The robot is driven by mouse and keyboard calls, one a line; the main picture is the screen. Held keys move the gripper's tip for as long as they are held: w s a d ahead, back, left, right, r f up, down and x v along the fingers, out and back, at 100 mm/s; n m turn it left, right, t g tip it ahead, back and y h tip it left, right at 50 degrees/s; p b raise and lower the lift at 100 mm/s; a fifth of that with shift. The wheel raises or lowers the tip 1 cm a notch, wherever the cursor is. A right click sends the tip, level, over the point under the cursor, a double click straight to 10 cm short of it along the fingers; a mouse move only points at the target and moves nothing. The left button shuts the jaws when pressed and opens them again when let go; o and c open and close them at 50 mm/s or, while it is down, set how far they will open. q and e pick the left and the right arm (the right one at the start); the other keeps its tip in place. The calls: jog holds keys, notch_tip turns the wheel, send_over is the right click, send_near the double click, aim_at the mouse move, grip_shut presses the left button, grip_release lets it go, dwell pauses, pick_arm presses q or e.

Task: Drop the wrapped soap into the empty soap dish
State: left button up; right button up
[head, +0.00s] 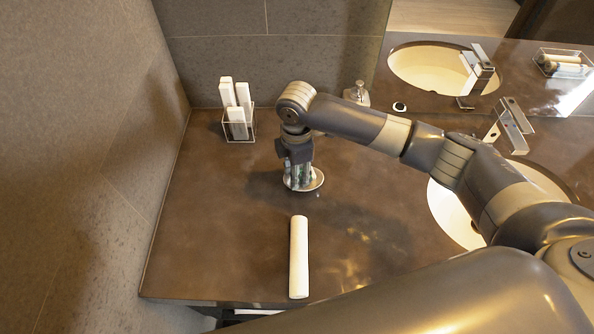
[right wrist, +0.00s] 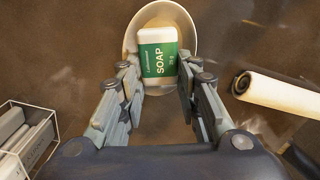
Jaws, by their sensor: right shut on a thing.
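The wrapped soap (right wrist: 157,57), a white bar with a green "SOAP" label, is between the fingertips of my right gripper (right wrist: 156,66). My right gripper also shows in the head view (head: 299,184), pointing down, and is shut on the soap. The soap dish (right wrist: 188,33), a pale oval, lies below and behind the soap in the right wrist view. In the head view the dish (head: 316,184) is partly covered by the gripper fingers. The exact gap between soap and dish cannot be told. My left gripper is not in view.
A rolled white towel (head: 299,257) lies in front of the dish. A clear holder (head: 239,131) with white boxes stands at the back left. A dispenser (head: 357,94) stands by the mirror. The sink (head: 450,207) is at right. The counter left of the dish is clear.

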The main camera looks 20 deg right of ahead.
jog(key=shift+r, duration=0.1)
jog(key=o, duration=0.9)
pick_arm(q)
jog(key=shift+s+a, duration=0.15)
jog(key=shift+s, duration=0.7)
pick_arm(e)
jog(key=shift+o, duration=0.2)
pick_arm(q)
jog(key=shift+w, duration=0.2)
pick_arm(e)
notch_tip(320, 180, up, 12)
